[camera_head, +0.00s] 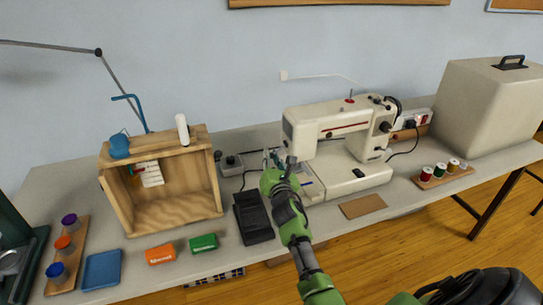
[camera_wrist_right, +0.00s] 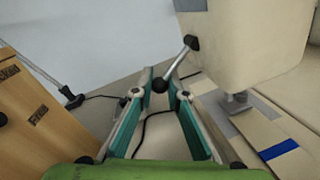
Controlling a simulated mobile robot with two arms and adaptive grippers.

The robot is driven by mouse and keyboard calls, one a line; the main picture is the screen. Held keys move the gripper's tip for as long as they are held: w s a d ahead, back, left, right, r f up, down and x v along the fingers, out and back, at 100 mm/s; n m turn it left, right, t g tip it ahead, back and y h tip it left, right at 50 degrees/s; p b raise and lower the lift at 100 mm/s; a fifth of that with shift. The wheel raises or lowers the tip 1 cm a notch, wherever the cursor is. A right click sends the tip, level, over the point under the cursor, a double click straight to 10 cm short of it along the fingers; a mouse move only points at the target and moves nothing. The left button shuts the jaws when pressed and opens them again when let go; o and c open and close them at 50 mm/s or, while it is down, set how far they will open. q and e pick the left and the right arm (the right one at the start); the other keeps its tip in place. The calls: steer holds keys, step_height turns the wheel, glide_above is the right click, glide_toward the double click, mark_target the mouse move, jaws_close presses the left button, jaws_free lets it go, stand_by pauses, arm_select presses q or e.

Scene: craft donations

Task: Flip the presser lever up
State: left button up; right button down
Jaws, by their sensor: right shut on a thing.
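The white sewing machine (camera_head: 325,117) stands on the table right of centre. In the right wrist view its pale head (camera_wrist_right: 240,45) fills the upper right. The presser lever (camera_wrist_right: 180,57), a short metal rod with a black knob, slants from the knob beside the head down to between my fingertips. My right gripper (camera_head: 279,160) is at the left side of the machine head. In the right wrist view its teal-padded fingers (camera_wrist_right: 159,82) are shut on the lever's lower end. The presser foot (camera_wrist_right: 236,101) shows below the head. My left gripper is not in view.
A wooden box (camera_head: 116,204) stands left, with a black foot pedal (camera_head: 253,217) between it and my right arm. A beige cover (camera_head: 490,105) and a thread-spool rack (camera_head: 437,180) are on the right. A brown pad (camera_head: 362,206) lies before the machine.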

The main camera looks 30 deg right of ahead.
steer(key=shift+r, duration=0.45)
steer(key=shift+w+a+r+m+p, duration=0.1)
steer(key=shift+a+r+m+p, duration=0.1)
steer(key=shift+r+m+p, duration=0.5)
step_height(320, 180, up, 3)
steer(key=m+p, duration=0.3)
steer(key=m+y+p, duration=0.1)
steer(key=m+p, duration=0.1)
steer(key=p, duration=0.2)
steer(key=shift+w+a+r+m+g, duration=0.2)
steer(key=shift+m+g, duration=0.1)
steer(key=shift+m, duration=0.1)
steer(key=m+p, duration=0.1)
steer(key=r+m+p, duration=0.1)
steer(key=shift+s+d+r+y+p, duration=0.1)
steer(key=shift+d+r+y+p, duration=0.1)
steer(key=shift+y+p, duration=0.2)
steer(key=shift+d+r+m+p, duration=0.2)
steer(key=shift+m+p, duration=0.3)
steer(key=shift+m, duration=0.3)
steer(key=shift+f, duration=0.1)
steer(key=shift+s, duration=0.1)
steer(key=c, duration=2)
jaws_free()
steer(key=shift+o, duration=0.2)
steer(key=shift+s+d+f, duration=0.1)
steer(key=shift+f, duration=0.1)
